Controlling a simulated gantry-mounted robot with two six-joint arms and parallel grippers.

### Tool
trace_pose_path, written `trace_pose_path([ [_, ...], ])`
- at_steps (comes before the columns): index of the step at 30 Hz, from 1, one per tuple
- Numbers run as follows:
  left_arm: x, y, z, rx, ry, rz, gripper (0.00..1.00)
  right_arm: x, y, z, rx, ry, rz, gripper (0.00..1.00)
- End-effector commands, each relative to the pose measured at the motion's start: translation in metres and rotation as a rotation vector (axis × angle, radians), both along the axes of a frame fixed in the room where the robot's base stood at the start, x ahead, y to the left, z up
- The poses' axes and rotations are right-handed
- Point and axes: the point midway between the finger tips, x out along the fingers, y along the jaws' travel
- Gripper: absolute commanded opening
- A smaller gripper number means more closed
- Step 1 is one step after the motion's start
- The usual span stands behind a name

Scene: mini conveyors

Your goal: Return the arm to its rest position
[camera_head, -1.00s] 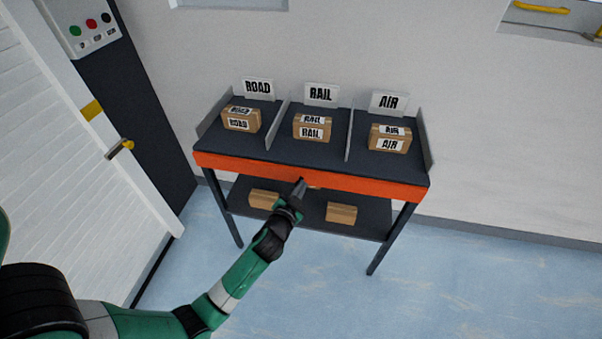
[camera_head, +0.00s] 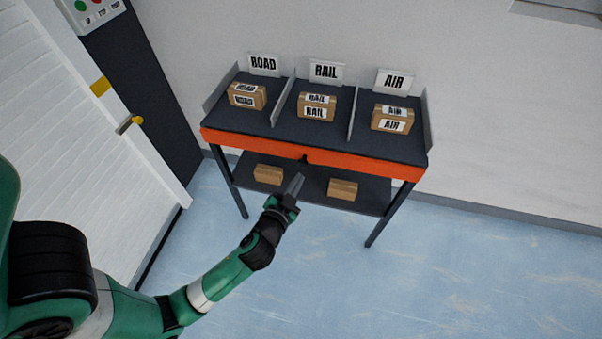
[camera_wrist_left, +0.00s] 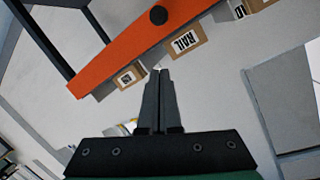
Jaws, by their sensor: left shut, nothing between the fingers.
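My left gripper (camera_head: 294,184) is in front of the sorting table, below its orange front edge (camera_head: 310,156) in the head view. Its fingers are shut together with nothing between them, as the left wrist view also shows (camera_wrist_left: 159,74). The green left arm reaches in from the lower left and is clear of the boxes. My right gripper is in neither current view.
The table has three bays with ROAD (camera_head: 263,64), RAIL (camera_head: 326,73) and AIR (camera_head: 394,81) signs, each holding one labelled box. Two plain boxes (camera_head: 268,174) (camera_head: 342,189) lie on the lower shelf. A white door (camera_head: 80,130) stands left. The floor right is clear.

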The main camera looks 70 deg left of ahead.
Motion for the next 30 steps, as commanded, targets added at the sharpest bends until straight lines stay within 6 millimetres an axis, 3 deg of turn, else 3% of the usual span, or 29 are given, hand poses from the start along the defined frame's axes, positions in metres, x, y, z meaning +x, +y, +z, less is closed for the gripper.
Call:
trace_pose_path([
  [16,0.0,0.0,0.0,0.0,0.0,0.0,0.0,0.0,0.0,0.0,0.0,0.0,0.0,0.0],
  [20,0.013,-0.005,0.017,0.006,-0.029,-0.02,0.0,0.0,0.0,0.005,0.0,0.0,0.0,0.0],
  [23,0.043,-0.012,0.061,0.023,-0.12,-0.048,0.0,0.0,0.0,0.01,0.0,0.0,0.0,0.0],
  [26,0.08,-0.025,0.133,0.024,-0.279,-0.094,0.0,0.0,0.0,0.016,0.0,0.0,0.0,0.0],
  [30,0.117,-0.057,0.25,-0.03,-0.537,-0.196,0.0,0.0,0.0,0.024,0.0,0.0,0.0,0.0],
])
